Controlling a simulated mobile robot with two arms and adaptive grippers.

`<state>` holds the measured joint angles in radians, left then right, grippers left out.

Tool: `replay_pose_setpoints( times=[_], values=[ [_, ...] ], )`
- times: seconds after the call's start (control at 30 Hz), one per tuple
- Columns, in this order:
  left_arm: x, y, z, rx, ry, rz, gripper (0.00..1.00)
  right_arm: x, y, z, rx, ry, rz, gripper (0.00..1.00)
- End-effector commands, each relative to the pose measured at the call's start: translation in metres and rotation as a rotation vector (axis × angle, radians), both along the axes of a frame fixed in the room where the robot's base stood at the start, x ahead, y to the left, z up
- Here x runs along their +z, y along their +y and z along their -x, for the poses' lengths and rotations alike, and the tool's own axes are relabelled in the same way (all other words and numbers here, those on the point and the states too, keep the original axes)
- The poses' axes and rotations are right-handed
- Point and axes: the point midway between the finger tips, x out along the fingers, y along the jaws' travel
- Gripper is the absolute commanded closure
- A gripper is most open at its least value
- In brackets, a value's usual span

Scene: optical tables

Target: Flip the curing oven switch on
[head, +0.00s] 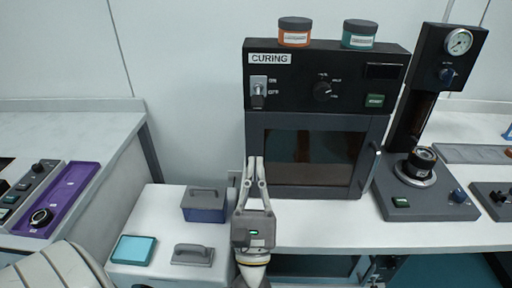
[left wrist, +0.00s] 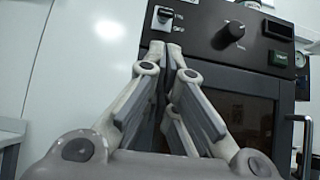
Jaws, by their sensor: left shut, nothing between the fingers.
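The curing oven (head: 318,158) stands on the white table, with a black panel labelled CURING above its dark glass door. Its toggle switch (head: 258,94) is at the panel's left, on a light plate marked ON above OFF; the lever appears to point down toward OFF. The switch (left wrist: 162,17) also shows in the left wrist view, just above my fingertips. My left gripper (head: 256,160) is shut and empty, pointing up in front of the door's left edge, below the switch and apart from it. My right gripper is in neither view.
An orange jar (head: 294,38) and a teal jar (head: 359,40) stand on the oven. A round knob (head: 322,91) and a green button (head: 375,101) share its panel. A gauge press (head: 425,190) stands at right. A blue-grey box (head: 204,210) sits left of my gripper.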

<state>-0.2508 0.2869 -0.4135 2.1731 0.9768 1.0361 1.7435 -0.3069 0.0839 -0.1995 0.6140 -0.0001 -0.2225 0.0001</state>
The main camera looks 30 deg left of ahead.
Motion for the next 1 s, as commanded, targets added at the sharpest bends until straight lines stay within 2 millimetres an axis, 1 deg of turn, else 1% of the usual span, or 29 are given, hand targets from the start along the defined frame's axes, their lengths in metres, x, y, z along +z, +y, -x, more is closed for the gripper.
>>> replay_pose_setpoints(
  times=[0.03, 0.2, 0.4, 0.6, 1.0],
  values=[
    [0.011, 0.003, -0.005, 0.001, -0.004, -0.001, 1.00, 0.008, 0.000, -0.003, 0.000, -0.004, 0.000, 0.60],
    [0.034, 0.015, -0.024, 0.001, -0.004, -0.001, 1.00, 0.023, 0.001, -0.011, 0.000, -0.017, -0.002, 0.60],
    [0.054, 0.027, -0.044, 0.001, -0.002, -0.001, 1.00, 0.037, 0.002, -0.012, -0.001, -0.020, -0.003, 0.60],
    [0.061, 0.033, -0.053, 0.001, 0.000, -0.001, 1.00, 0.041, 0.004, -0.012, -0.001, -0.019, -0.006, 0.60],
    [0.062, 0.033, -0.054, 0.001, 0.002, 0.000, 1.00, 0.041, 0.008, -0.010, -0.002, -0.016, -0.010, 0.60]
  ],
)
